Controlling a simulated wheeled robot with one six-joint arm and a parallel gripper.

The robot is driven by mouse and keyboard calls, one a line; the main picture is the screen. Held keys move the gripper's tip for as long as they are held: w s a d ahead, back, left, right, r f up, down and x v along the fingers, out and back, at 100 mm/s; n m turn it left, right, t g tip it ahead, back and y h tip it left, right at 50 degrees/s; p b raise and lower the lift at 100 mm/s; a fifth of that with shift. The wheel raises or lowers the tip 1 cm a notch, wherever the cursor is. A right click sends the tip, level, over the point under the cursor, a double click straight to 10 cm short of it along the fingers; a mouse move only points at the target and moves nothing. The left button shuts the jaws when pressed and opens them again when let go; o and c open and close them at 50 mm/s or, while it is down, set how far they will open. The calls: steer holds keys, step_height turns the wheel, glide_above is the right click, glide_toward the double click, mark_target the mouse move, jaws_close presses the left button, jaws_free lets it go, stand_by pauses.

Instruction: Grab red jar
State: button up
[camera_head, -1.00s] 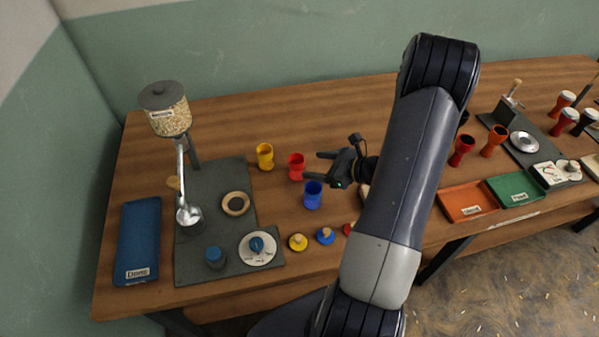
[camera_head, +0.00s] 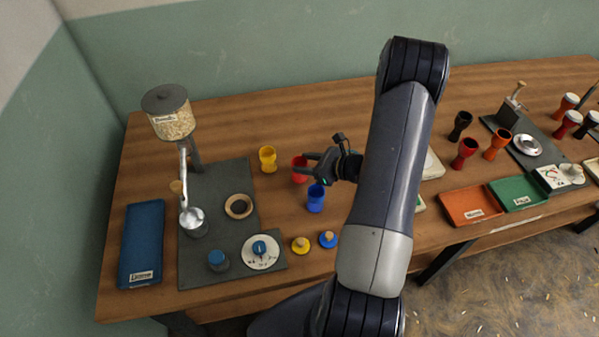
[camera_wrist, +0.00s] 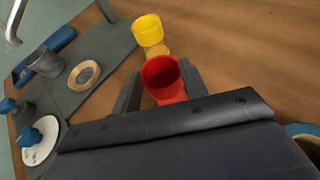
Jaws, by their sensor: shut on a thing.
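The red jar (camera_head: 299,170) stands upright on the wooden table, right of the yellow jar (camera_head: 267,159) and behind the blue jar (camera_head: 315,198). In the wrist view the red jar (camera_wrist: 162,78) sits between my two fingers, its open mouth toward the camera. My gripper (camera_head: 306,168) is shut on the red jar, reaching in from the right. Part of the jar is hidden behind the fingers in the head view. The yellow jar (camera_wrist: 148,31) shows just beyond it in the wrist view.
A dark mat (camera_head: 215,270) with a dispenser (camera_head: 171,118), a ring (camera_head: 238,206) and a dial (camera_head: 260,252) lies to the left. A blue tray (camera_head: 142,240) is at far left. Yellow (camera_head: 300,245) and blue (camera_head: 328,239) lids lie near the front edge. Orange (camera_head: 470,205) and green (camera_head: 517,192) trays stand right.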

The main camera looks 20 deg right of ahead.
steer(key=c, duration=0.6)
steer(key=shift+r, duration=0.1)
steer(key=shift+c, duration=0.2)
